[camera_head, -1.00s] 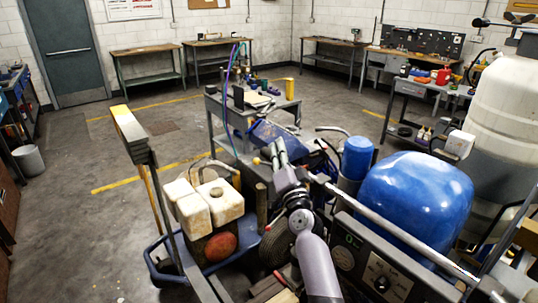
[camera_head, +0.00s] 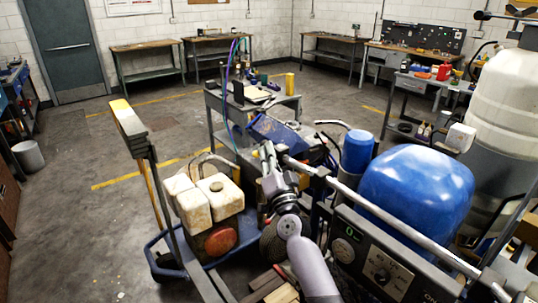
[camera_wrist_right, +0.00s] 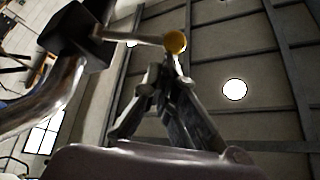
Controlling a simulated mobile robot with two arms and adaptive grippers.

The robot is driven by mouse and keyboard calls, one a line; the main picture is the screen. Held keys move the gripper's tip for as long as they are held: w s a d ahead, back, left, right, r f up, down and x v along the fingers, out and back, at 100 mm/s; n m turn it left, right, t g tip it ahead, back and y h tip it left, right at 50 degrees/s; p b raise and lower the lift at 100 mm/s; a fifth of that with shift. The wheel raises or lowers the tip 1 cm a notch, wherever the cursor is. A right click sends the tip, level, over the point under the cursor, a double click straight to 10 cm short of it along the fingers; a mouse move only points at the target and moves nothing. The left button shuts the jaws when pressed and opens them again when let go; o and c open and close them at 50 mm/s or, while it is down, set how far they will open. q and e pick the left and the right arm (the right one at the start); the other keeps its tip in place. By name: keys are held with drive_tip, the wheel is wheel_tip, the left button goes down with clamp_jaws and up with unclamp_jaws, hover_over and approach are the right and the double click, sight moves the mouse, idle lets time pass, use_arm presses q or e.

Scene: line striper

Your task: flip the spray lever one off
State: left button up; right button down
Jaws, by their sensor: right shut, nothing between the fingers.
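In the wrist view, a metal spray lever (camera_wrist_right: 135,37) with a round yellow-orange knob (camera_wrist_right: 175,42) sticks out from a dark block (camera_wrist_right: 78,30). My right gripper (camera_wrist_right: 169,66) is shut and empty, with its fingertips just below the knob in that picture. I cannot tell whether they touch it. In the head view, my right gripper (camera_head: 267,150) reaches forward over the line striper, beside its handlebar (camera_head: 390,226). The lever is not clear there, behind or beside the gripper. My left gripper is not in view.
A blue tank (camera_head: 415,190) and a gauge panel (camera_head: 372,262) are right of my arm. White jugs (camera_head: 217,195) sit on the machine to the left. A grey cart (camera_head: 222,100) stands beyond. Open floor (camera_head: 75,225) lies at left.

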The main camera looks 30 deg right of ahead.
wheel_tip(320, 180, down, 5)
drive_tip(key=a+n+t+y+b, duration=0.1)
drive_tip(key=a+n+y+b, duration=0.1)
drive_tip(key=n+y+b, duration=0.95)
drive_tip(key=s+d+n+h+b, duration=0.1)
drive_tip(key=s+n+h+b, duration=0.1)
drive_tip(key=s, duration=0.7)
drive_tip(key=shift+s+d+f+h, duration=0.2)
drive_tip(key=shift+s+d+h, duration=0.05)
drive_tip(key=shift+d+h, duration=0.1)
